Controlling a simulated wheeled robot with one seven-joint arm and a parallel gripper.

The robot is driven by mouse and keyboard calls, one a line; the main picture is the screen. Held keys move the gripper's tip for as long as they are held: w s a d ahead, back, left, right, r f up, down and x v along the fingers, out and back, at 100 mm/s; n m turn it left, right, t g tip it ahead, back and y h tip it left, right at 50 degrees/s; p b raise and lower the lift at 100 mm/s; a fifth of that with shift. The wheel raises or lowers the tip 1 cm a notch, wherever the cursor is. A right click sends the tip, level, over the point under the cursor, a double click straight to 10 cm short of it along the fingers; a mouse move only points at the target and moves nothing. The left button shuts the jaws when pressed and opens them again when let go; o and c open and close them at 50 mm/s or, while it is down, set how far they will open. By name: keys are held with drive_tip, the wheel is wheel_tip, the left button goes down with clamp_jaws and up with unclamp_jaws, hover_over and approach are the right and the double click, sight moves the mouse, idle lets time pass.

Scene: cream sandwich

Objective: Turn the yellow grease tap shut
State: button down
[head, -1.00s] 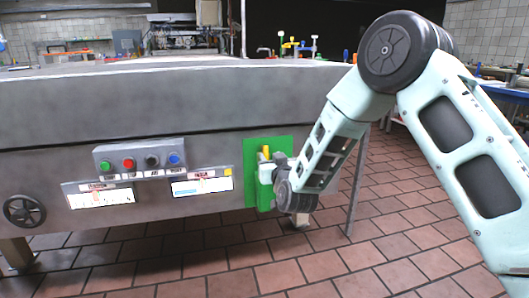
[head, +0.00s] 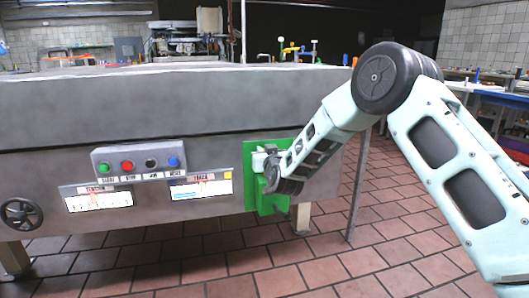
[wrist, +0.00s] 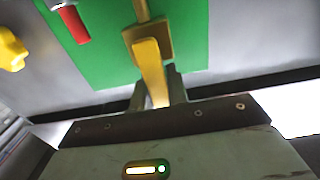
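The yellow tap lever (wrist: 150,65) shows in the wrist view, on a brass-coloured body with a thin pipe (wrist: 142,10) leading off it, against a green panel (wrist: 200,40). Its free end lies between the two fingers of my gripper (wrist: 158,97), which appear closed against its sides. In the head view my gripper (head: 263,160) is at the upper part of the green panel (head: 250,200) on the machine's front. It hides the yellow lever there.
A red handle (wrist: 72,20) and a yellow knob (wrist: 12,50) are left of the lever in the wrist view. The grey machine (head: 100,105) carries a button box (head: 138,158), two gauge plates and a handwheel (head: 22,214). Tiled floor (head: 400,235) is clear at right.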

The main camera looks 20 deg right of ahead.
drive_tip(key=shift+d+m, duration=0.1)
drive_tip(key=shift+m, duration=0.2)
drive_tip(key=m, duration=0.1)
drive_tip(key=d+m+b, duration=0.1)
drive_tip(key=m, duration=0.2)
drive_tip(key=shift+d+f+b, duration=0.25)
drive_tip(key=shift+d+b, duration=0.1)
drive_tip(key=m, duration=0.2)
drive_tip(key=d+m+b, duration=0.1)
drive_tip(key=m, duration=0.1)
drive_tip(key=shift+f, duration=0.4)
drive_tip(key=m, duration=0.1)
drive_tip(key=m+b, duration=0.1)
drive_tip(key=shift+d+f+m, duration=0.4)
drive_tip(key=m, duration=0.1)
drive_tip(key=m+b, duration=0.1)
drive_tip(key=f+m, duration=0.1)
drive_tip(key=shift+d+f, duration=0.1)
drive_tip(key=shift+d, duration=0.15)
drive_tip(key=shift+f+m+b, duration=0.25)
drive_tip(key=shift+m+b, duration=0.05)
drive_tip(key=shift+m, duration=0.6)
drive_tip(key=shift+f+m+b, duration=0.25)
drive_tip(key=shift+m+b, duration=0.05)
drive_tip(key=shift+m, duration=0.6)
drive_tip(key=c, duration=1.4)
unclamp_jaws()
drive_tip(key=shift+o, duration=0.2)
